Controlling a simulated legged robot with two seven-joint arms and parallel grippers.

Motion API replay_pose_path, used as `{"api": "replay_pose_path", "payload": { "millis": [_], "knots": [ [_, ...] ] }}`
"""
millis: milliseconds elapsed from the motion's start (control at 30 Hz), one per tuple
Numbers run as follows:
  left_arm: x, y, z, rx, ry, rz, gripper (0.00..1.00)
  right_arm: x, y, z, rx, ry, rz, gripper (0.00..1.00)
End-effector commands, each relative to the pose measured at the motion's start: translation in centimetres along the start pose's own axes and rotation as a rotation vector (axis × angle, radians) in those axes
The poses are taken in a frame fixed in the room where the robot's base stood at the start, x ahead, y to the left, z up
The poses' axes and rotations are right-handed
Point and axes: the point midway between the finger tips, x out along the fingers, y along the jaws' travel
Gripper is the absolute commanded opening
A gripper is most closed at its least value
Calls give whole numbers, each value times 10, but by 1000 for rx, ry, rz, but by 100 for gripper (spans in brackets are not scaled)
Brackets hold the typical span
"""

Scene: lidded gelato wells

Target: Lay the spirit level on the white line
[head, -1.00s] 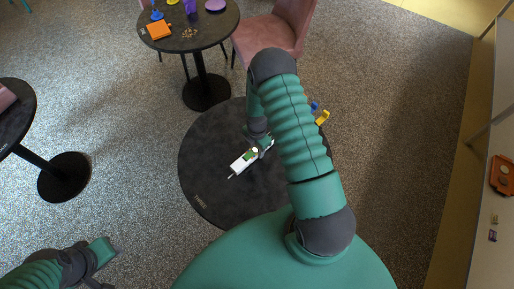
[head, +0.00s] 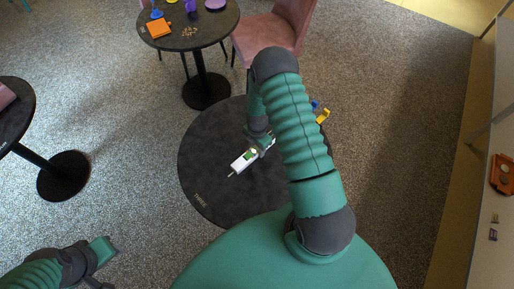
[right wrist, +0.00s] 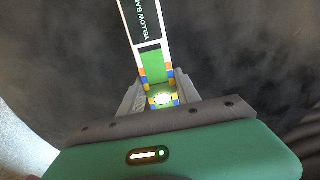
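The spirit level is a long white body with a green part. In the head view it (head: 239,164) is at the middle of the round dark table (head: 208,150), tilted up to the right. A thin pale streak (head: 230,175) shows at its lower left end; I cannot tell whether it is the white line. In the right wrist view the level (right wrist: 151,62) has a dark lettered panel, coloured bands and a bright vial. My right gripper (right wrist: 159,82) has a finger on each side of it, closed on it. My left gripper (head: 104,264) is empty at lower left; its opening is unclear.
Blue and yellow items (head: 323,116) show at the table's right edge, partly behind my right arm. Another round table (head: 180,42) with orange and purple things stands behind, near a pink chair (head: 268,38).

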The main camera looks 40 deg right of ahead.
Motion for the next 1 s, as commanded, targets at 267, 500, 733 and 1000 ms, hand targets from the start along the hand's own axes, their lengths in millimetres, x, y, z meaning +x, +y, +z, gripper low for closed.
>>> {"api": "replay_pose_path", "payload": {
  "millis": [267,500,733,1000],
  "knots": [
    [0,0,0,0,0,0,36,0,0,0,0,0,0,63],
    [0,0,0,0,0,0,36,-3,0,0,0,0,0,63],
    [4,0,1,0,0,0,36,-47,2,1,0,-1,5,63],
    [8,0,2,0,0,0,36,-126,2,2,2,-2,5,63]
  ]
}}
